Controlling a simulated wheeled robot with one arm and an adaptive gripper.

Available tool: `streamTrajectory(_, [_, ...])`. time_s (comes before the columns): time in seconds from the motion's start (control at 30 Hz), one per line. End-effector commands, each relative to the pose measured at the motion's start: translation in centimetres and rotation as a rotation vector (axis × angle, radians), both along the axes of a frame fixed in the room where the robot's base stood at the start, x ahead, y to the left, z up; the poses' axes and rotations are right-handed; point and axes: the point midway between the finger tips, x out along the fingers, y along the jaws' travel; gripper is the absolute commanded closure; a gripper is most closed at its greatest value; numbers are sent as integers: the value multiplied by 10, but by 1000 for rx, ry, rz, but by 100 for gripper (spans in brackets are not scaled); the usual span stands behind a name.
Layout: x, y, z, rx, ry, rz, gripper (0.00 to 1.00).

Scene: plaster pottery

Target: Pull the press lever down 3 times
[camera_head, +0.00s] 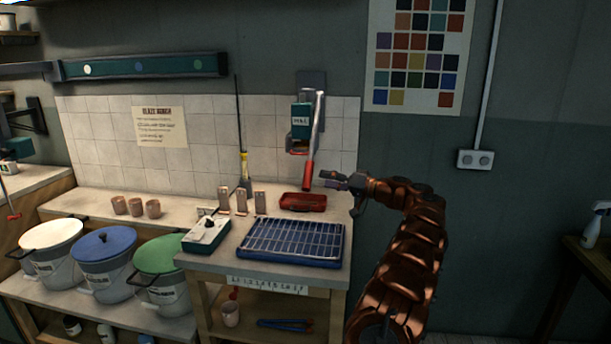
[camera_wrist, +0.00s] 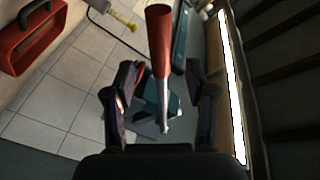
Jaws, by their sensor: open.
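The press (camera_head: 301,122) is a dark green unit on the tiled wall above the bench. Its lever (camera_head: 308,176) has a red grip and a pale metal rod, and hangs with the grip low. My gripper (camera_head: 334,180) is just right of the red grip in the head view. In the wrist view, the red grip (camera_wrist: 159,40) and rod lie between the two fingers of my gripper (camera_wrist: 160,85), with gaps on both sides. The fingers are open and hold nothing. How far the lever is from the fingers in depth is hard to tell.
A red tray (camera_head: 303,203) and a blue-framed rack (camera_head: 290,240) lie on the bench below. Several grey-brown upright pieces (camera_head: 241,201) stand left of the tray. Lidded buckets (camera_head: 104,262) stand further left.

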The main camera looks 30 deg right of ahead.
Motion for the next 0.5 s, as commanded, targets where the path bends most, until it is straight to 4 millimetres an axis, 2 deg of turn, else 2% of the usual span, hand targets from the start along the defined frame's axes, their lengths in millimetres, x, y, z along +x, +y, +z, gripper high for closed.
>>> streamTrajectory(0.17, [12, 7, 1, 1, 2, -1, 44])
streamTrajectory(0.5, [54, 34, 2, -1, 3, 1, 44])
